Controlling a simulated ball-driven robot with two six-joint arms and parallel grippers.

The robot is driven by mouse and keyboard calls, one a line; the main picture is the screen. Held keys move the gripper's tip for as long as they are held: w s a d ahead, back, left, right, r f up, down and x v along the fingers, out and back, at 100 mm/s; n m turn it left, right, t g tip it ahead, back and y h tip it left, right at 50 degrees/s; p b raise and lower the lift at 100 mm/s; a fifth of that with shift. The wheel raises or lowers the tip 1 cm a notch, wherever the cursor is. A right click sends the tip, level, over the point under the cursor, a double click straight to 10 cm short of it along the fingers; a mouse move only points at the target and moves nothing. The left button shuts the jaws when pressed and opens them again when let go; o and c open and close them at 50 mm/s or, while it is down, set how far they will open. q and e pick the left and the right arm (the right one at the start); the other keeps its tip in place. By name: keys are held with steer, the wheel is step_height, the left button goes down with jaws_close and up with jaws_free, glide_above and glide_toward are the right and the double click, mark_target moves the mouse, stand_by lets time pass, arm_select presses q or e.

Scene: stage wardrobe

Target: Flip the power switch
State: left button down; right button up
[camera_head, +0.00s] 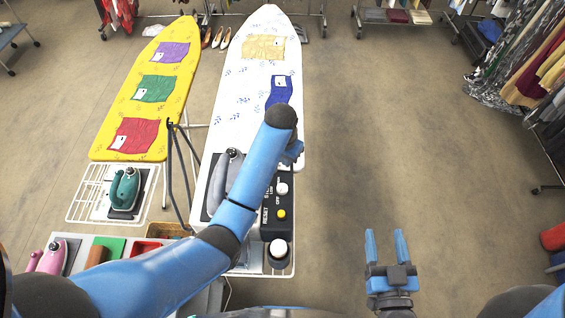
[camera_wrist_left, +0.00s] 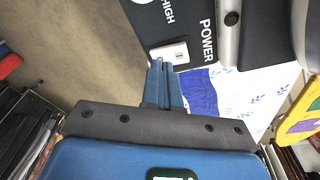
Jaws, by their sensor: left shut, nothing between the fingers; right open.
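The power switch (camera_wrist_left: 172,53) is a small white rocker beside the word POWER on a black control box (camera_wrist_left: 160,30) in the left wrist view. My left gripper (camera_wrist_left: 158,64) is shut and empty, its tips at the near edge of the switch; I cannot tell whether they touch it. In the head view the black control box (camera_head: 268,222) lies along the white ironing board's right edge, and my left arm hides the switch there. My left gripper (camera_head: 292,156) is mostly hidden behind its wrist. My right gripper (camera_head: 385,238) is open and empty over the floor.
The control box also carries a white knob (camera_head: 281,188), a yellow button (camera_head: 281,214) and a white-topped round part (camera_head: 278,248). A grey iron (camera_head: 222,170) stands left of my arm. A yellow ironing board (camera_head: 150,90) is further left. The floor (camera_head: 390,130) at right is clear.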

arm_select(q)
steer(key=shift+r, duration=2.9)
steer(key=shift+s, duration=0.1)
